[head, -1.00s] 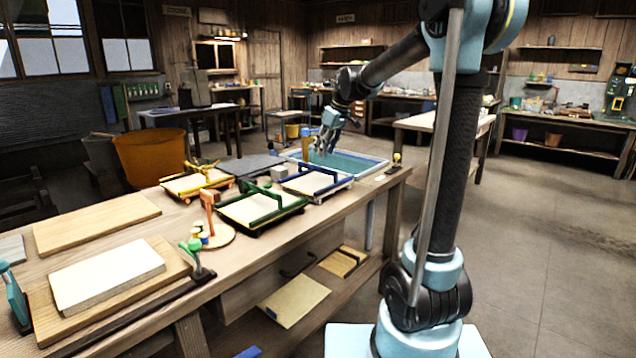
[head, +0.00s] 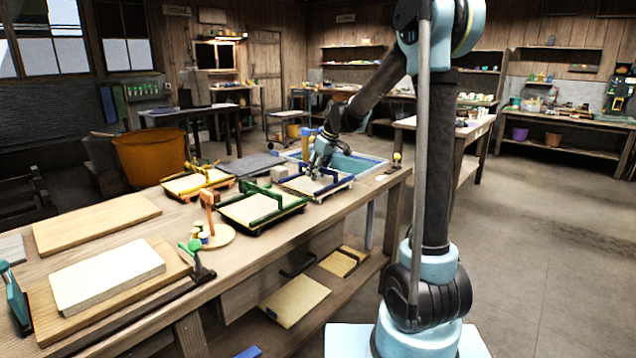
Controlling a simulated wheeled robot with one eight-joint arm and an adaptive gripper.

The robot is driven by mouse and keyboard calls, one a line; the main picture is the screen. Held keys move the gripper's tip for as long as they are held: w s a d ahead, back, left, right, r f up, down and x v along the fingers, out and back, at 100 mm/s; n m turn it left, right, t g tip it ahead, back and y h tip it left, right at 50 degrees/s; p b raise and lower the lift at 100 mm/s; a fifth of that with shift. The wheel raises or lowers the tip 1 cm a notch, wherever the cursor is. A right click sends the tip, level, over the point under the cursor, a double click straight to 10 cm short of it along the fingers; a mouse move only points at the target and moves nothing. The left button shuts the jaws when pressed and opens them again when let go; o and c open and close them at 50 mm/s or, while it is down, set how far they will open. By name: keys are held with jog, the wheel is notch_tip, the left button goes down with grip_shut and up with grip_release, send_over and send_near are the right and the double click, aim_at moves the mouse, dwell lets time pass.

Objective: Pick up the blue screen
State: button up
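The blue screen (head: 334,190) is a pale flat panel in a blue frame. It lies on the workbench near its far right end, in front of the water tub. My gripper (head: 314,176) points down over the blue screen, at about the height of its raised blue bar. The fingers hide part of the bar. They are too small here to show whether they touch it or how far apart they are.
The green screen (head: 250,208) lies just left of the blue one, and the yellow screen (head: 197,183) lies behind that. The tub (head: 372,163) is right behind. A small grey block (head: 278,173) sits close by. Boards (head: 97,222) cover the bench's left part.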

grip_shut()
dwell(0.3)
